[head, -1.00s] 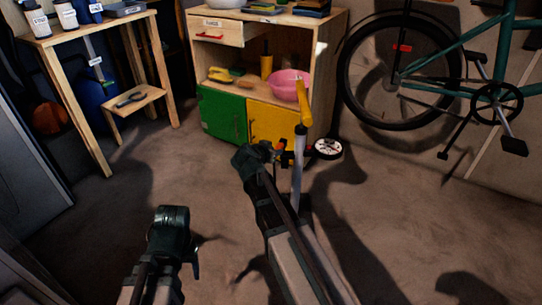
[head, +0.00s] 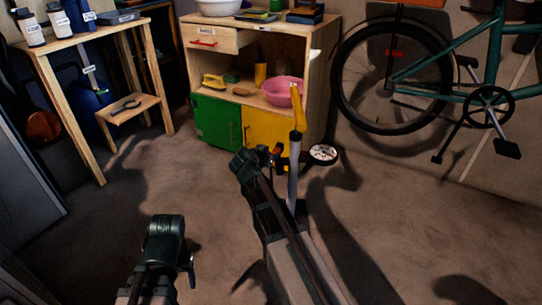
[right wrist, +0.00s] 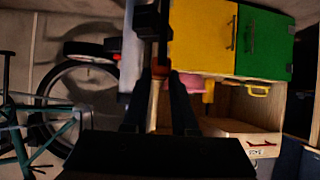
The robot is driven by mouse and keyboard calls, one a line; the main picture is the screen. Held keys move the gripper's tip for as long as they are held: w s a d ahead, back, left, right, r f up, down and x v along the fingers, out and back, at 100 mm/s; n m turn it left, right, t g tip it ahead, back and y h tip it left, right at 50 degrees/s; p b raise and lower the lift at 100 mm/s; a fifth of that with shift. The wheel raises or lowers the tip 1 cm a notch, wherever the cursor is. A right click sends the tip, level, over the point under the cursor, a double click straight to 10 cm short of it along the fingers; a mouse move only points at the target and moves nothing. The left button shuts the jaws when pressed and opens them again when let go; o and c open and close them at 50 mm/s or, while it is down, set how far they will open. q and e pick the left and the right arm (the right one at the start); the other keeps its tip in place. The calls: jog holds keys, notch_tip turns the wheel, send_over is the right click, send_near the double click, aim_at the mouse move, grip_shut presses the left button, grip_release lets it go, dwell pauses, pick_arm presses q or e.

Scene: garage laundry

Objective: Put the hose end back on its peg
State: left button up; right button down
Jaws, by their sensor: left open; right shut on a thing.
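A floor pump with a yellow handle (head: 298,108), grey barrel (head: 293,178) and round white gauge (head: 322,154) stands upright on the floor in the head view. Its base is hidden behind my right arm. My right gripper (head: 256,160) is just left of the barrel, beside small red and yellow parts (head: 279,156). It is shut on the hose end, which is mostly hidden; a small orange-red bit (right wrist: 162,72) shows between the fingers in the right wrist view. I cannot make out the peg clearly. My left gripper (head: 167,226) is open and empty, low over the floor.
A wooden cabinet (head: 318,75) with green and yellow doors stands behind the pump, with a pink bowl (head: 283,91) on its shelf. A wooden bench (head: 85,120) is at left. A teal bicycle (head: 450,75) is at right.

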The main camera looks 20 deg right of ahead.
jog(key=shift+f+b, duration=0.55)
jog(key=shift+f, duration=0.05)
jog(key=shift+f+b, duration=1.05)
jog(key=shift+f, duration=0.1)
jog(key=c, duration=0.6)
grip_release()
jog(key=shift+a, duration=0.1)
jog(key=p+v, duration=0.7)
jog(key=v, duration=0.6)
jog(key=shift+s+a+r, duration=0.15)
jog(key=shift+s+r, duration=0.1)
